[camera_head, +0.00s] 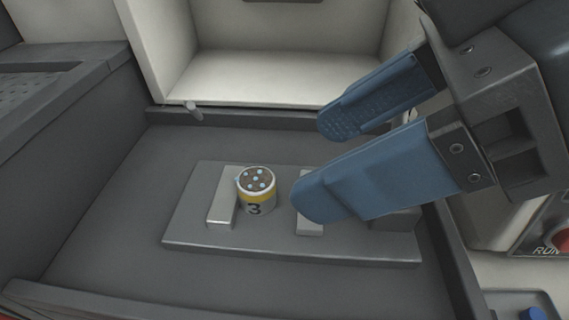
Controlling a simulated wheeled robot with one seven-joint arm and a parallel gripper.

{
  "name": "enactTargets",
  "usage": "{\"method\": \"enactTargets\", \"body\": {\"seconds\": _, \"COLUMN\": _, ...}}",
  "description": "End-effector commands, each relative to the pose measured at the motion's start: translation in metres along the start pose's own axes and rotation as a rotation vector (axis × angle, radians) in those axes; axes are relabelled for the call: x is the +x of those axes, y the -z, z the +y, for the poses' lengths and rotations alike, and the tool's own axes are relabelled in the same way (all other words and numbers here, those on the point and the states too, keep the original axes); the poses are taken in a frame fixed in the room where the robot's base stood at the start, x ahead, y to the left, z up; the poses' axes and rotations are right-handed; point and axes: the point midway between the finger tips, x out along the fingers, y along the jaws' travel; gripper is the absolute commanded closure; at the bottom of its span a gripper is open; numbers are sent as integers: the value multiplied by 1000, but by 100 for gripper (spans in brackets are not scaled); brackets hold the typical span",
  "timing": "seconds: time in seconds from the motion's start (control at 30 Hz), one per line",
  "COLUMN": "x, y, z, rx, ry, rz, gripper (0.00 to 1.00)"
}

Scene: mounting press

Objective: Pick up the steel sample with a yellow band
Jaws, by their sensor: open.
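My gripper (314,165) comes in from the right with two blue fingers apart. Its fingertips are to the right of the sample, and nothing is between them. The near finger covers part of a second metal block (309,222).
A white open-fronted chamber (265,75) stands behind the dark tray floor (110,235). A small peg (194,111) sits at its front edge. Dark walls bound the left side. A red button (562,241) marked RUN is at the right edge.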

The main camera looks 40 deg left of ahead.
Motion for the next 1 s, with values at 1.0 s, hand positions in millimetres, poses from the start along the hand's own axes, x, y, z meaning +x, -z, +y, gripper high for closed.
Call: {"method": "enactTargets", "body": {"seconds": 1.0, "x": 69, "y": 4, "z": 5, "rx": 1, "ry": -2, "rz": 3, "gripper": 55}}
